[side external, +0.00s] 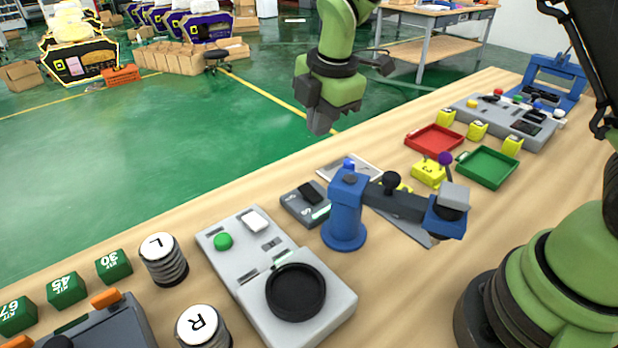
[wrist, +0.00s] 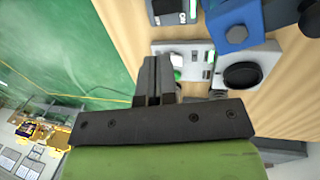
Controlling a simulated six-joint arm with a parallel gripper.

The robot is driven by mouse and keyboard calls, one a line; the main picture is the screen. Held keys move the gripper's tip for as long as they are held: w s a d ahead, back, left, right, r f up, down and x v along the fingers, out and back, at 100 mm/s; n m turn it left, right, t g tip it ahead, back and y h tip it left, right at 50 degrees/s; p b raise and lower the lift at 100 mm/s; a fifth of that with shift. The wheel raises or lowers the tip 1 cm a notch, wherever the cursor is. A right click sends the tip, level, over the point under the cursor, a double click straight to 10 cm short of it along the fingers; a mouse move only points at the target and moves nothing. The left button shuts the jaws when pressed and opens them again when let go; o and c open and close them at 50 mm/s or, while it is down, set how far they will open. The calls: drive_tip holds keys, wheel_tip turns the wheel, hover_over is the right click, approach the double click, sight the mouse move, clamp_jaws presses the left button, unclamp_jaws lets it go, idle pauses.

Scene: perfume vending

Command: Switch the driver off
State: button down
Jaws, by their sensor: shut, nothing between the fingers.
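My gripper (side external: 320,119) is shut and empty, raised in the air beyond the table's far edge in the side external view. Its dark fingers also show shut in the wrist view (wrist: 155,80). A small dark grey box (side external: 297,209) with a black rocker switch (side external: 312,192) and a lit strip stands left of a blue post (side external: 344,215). The post carries a dark horizontal arm with a blue and grey head (side external: 447,213). No label names the driver. The box also shows at the top of the wrist view (wrist: 169,13). My gripper is apart from all of these.
A grey panel (side external: 233,262) with a green button, white rocker and round black dish stands left of the post. Red (side external: 434,138) and green (side external: 487,168) trays lie to the right.

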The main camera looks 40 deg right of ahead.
sight(307, 187)
drive_tip(key=x, duration=1.2)
drive_tip(key=shift+f, duration=0.3)
drive_tip(key=shift+w+f, duration=0.25)
drive_tip(key=shift+f, duration=0.45)
